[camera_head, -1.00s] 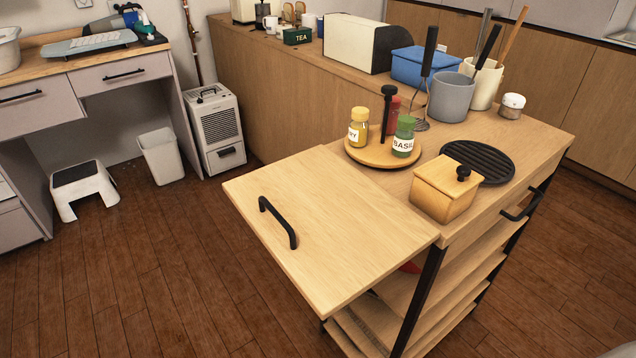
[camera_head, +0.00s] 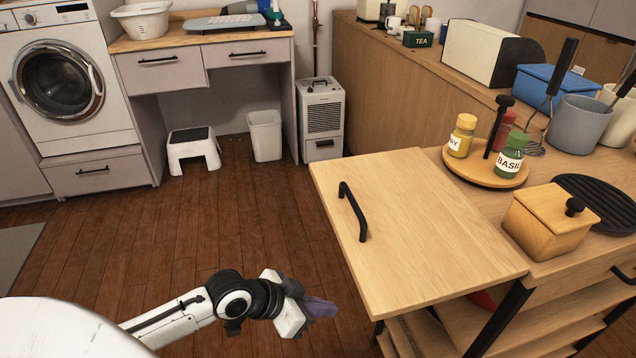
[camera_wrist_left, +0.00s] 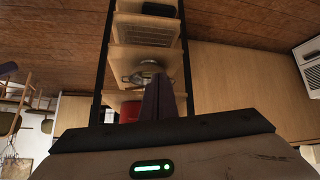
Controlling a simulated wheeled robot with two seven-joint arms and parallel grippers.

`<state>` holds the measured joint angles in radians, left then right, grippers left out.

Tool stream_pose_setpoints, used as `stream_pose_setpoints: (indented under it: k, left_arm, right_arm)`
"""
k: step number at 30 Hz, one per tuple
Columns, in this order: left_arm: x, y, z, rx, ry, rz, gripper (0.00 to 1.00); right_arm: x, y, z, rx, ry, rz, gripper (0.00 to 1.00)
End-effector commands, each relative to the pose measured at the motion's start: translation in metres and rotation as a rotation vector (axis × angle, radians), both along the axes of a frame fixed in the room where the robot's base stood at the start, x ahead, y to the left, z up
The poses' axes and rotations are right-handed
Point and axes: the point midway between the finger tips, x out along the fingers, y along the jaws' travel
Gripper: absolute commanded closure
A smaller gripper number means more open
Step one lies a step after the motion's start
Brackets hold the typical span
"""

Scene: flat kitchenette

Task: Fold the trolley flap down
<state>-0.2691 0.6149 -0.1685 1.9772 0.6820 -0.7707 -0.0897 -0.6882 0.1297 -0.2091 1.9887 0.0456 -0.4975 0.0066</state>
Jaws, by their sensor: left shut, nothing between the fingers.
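The trolley flap (camera_head: 408,252) is a pale wood panel with a black bar handle (camera_head: 352,212). In the head view it stands out level from the left side of the trolley top (camera_head: 552,178). My left gripper (camera_head: 322,308) is shut and empty, in front of and to the left of the flap, apart from it. In the left wrist view its shut fingers (camera_wrist_left: 157,98) point towards the trolley's open shelves (camera_wrist_left: 148,32), where a metal pot and a red thing show. The flap's underside support is hidden in the head view. My right gripper is in neither view.
A round board (camera_head: 484,176) with jars, a wooden box (camera_head: 547,222) and a black round trivet (camera_head: 598,203) stand on the trolley top beside the flap. A counter (camera_head: 420,104) runs behind. The floor left of the flap is clear.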

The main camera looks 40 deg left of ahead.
Motion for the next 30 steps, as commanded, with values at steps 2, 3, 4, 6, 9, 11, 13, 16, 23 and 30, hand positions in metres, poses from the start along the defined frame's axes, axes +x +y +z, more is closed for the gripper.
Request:
stream_pose_setpoints:
  k: [2, 3, 4, 6, 9, 11, 13, 16, 23, 30]
  left_arm:
    - [0.036, 0.029, 0.038, 0.033, -0.013, -0.066, 1.0]
    - [0.047, 0.04, 0.06, 0.042, -0.008, -0.096, 1.0]
    - [0.053, 0.049, 0.078, 0.051, -0.005, -0.117, 1.0]
    - [0.063, 0.067, 0.122, 0.072, 0.003, -0.164, 1.0]
    - [0.06, 0.089, 0.191, 0.104, 0.015, -0.224, 1.0]
    - [0.052, 0.098, 0.229, 0.115, 0.02, -0.25, 1.0]
    - [0.043, 0.107, 0.271, 0.114, 0.011, -0.262, 1.0]
    - [0.028, 0.116, 0.323, 0.106, -0.012, -0.269, 1.0]
    - [-0.001, 0.119, 0.389, 0.082, -0.047, -0.281, 1.0]
    - [0.008, 0.106, 0.379, 0.073, -0.045, -0.287, 1.0]
  right_arm:
    - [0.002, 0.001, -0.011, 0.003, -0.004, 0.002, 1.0]
    - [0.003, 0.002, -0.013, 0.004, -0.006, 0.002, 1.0]
    - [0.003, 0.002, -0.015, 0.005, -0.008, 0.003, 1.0]
    - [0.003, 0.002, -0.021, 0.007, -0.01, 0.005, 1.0]
    - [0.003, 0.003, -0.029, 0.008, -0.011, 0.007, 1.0]
    - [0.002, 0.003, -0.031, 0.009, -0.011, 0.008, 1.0]
    - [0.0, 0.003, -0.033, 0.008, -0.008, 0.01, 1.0]
    - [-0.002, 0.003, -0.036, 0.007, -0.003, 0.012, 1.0]
    - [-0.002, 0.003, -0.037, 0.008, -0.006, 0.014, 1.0]
    - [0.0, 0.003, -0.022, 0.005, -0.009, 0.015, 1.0]
